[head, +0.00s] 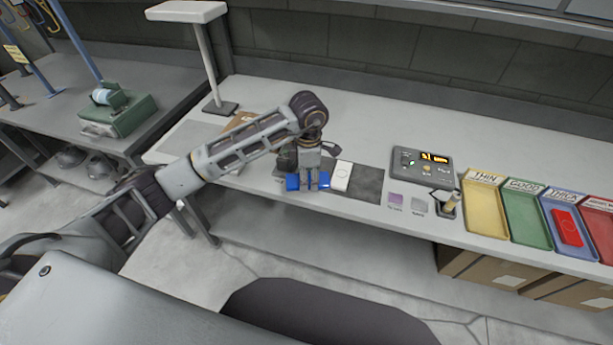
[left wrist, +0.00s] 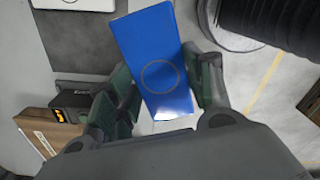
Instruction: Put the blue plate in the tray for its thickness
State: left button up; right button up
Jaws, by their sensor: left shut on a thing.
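The blue plate (head: 292,183) is in the jaws of my left gripper (head: 310,184), low at the front edge of the bench. In the left wrist view the blue plate (left wrist: 152,45), with a ring mark on its face, sits between the two green-padded fingers of the left gripper (left wrist: 165,90). In the head view the fingers cover its middle. Trays labelled THIN (head: 485,212), GOOD (head: 527,220) and THICK (head: 583,256) stand in a row at the right. A red plate (head: 568,227) lies in the blue THICK tray. My right gripper is not in view.
A white plate (head: 341,176) lies on a dark mat (head: 365,183) right beside the gripper. A red tray (head: 602,230) is cut off at the right edge.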

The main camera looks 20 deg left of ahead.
pick_arm(q)
jog(key=m, duration=0.3)
jog(key=shift+w+d+r, duration=0.1)
jog(key=shift+d, duration=0.2)
jog(key=m, duration=0.3)
jog(key=shift+d, duration=0.35)
jog(key=m, duration=0.3)
jog(key=d+m, duration=0.1)
jog(key=m, duration=0.2)
jog(key=shift+d+f, duration=0.15)
jog(key=shift+f, duration=0.05)
jog(key=m, duration=0.3)
jog(key=s+f+m, duration=0.1)
jog(key=m, duration=0.1)
jog(key=shift+d, duration=0.25)
jog(key=m, duration=0.2)
jog(key=s+f+m, duration=0.1)
jog(key=m, duration=0.1)
jog(key=shift+a+f, duration=0.15)
jog(key=shift+s+a+f+m, duration=0.25)
jog(key=shift+a+f+m, duration=0.2)
jog(key=shift+m, duration=0.25)
jog(key=s+a+f, duration=0.1)
jog(key=a+f, duration=0.2)
jog(key=a, duration=0.6)
jog(key=shift+s+a, duration=0.2)
jog(key=shift+s, duration=0.05)
